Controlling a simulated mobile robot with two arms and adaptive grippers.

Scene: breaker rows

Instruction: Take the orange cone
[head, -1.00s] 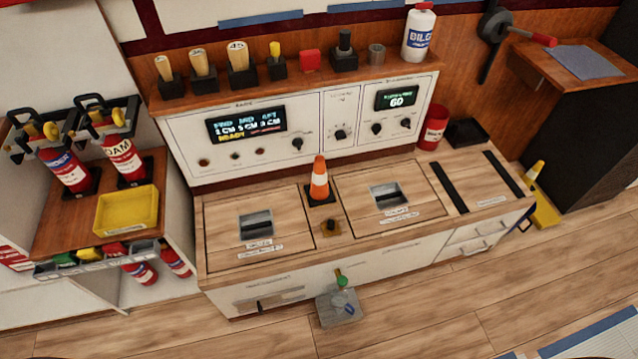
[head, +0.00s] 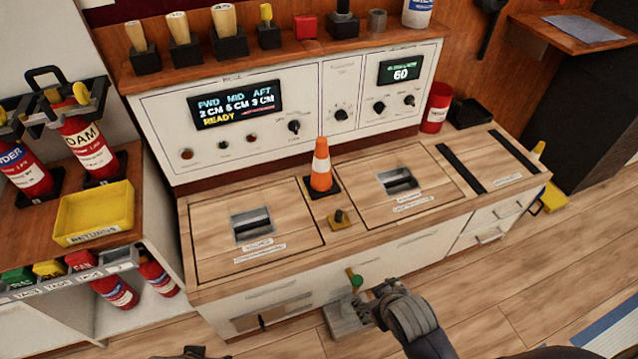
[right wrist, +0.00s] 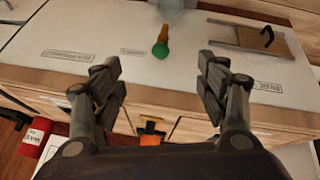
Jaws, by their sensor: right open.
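The orange cone (head: 320,166) has a white band and a black square base. It stands upright on the wooden counter between two hatch panels, below the white control panel. My right gripper (head: 374,301) is low in front of the cabinet, beside a green-topped lever, below and apart from the cone. In the right wrist view my right gripper (right wrist: 161,92) is open with nothing between its fingers. An orange patch shows low between the fingers there, partly hidden; I cannot tell for sure that it is the cone.
A small brass knob (head: 340,219) sits on the counter just in front of the cone. A red canister (head: 436,107) stands at the counter's right back. A yellow tray (head: 94,212) is at left.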

